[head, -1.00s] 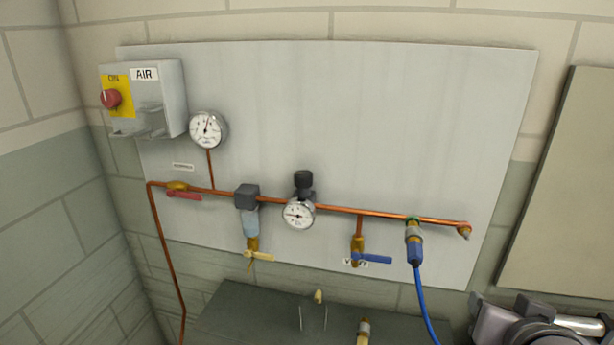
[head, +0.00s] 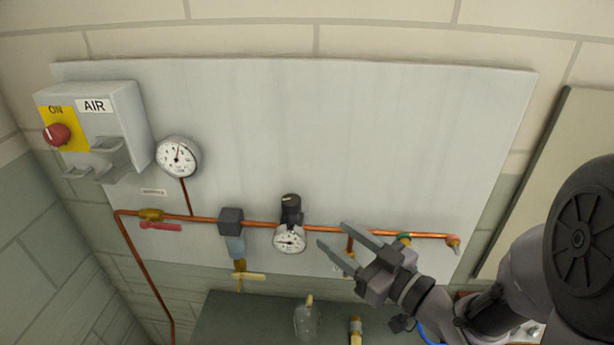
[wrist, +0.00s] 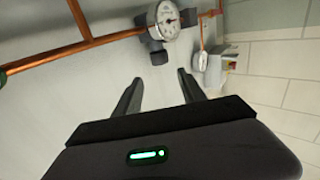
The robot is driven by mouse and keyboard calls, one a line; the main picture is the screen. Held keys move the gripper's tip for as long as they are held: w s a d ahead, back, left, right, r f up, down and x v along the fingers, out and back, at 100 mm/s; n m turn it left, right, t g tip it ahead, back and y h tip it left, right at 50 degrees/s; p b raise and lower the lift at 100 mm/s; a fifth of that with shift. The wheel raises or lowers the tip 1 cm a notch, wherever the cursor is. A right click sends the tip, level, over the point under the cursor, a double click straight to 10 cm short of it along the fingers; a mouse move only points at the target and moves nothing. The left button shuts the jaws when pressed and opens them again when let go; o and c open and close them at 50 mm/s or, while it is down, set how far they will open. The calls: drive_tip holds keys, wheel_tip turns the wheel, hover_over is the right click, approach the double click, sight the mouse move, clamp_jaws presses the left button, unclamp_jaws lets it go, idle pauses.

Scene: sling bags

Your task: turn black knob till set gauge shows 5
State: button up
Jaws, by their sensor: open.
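The black knob (head: 291,203) stands on top of the regulator on the copper pipe. The set gauge (head: 289,239), small, round and white-faced, sits just below it; its numbers are too small to read. My gripper (head: 331,233) is open and empty to the right of the gauge, with its fingers pointing left towards the regulator. In the wrist view the knob (wrist: 157,53) shows ahead of and between the fingertips of my gripper (wrist: 159,77), apart from them. The gauge (wrist: 168,20) shows above the knob there.
A second gauge (head: 178,157) hangs at upper left, near the AIR box (head: 112,125) with its red switch (head: 57,134). A red-handled valve (head: 160,226) and a yellow-handled drain (head: 248,276) are left of the regulator.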

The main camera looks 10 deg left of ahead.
sight(298, 208)
drive_tip(key=b+x, duration=0.1)
drive_tip(key=x, duration=1.1)
drive_tip(key=shift+w, duration=0.15)
drive_tip(key=shift+c, duration=0.2)
drive_tip(key=shift+f+b, duration=0.1)
drive_tip(key=shift+b, duration=0.25)
clamp_jaws()
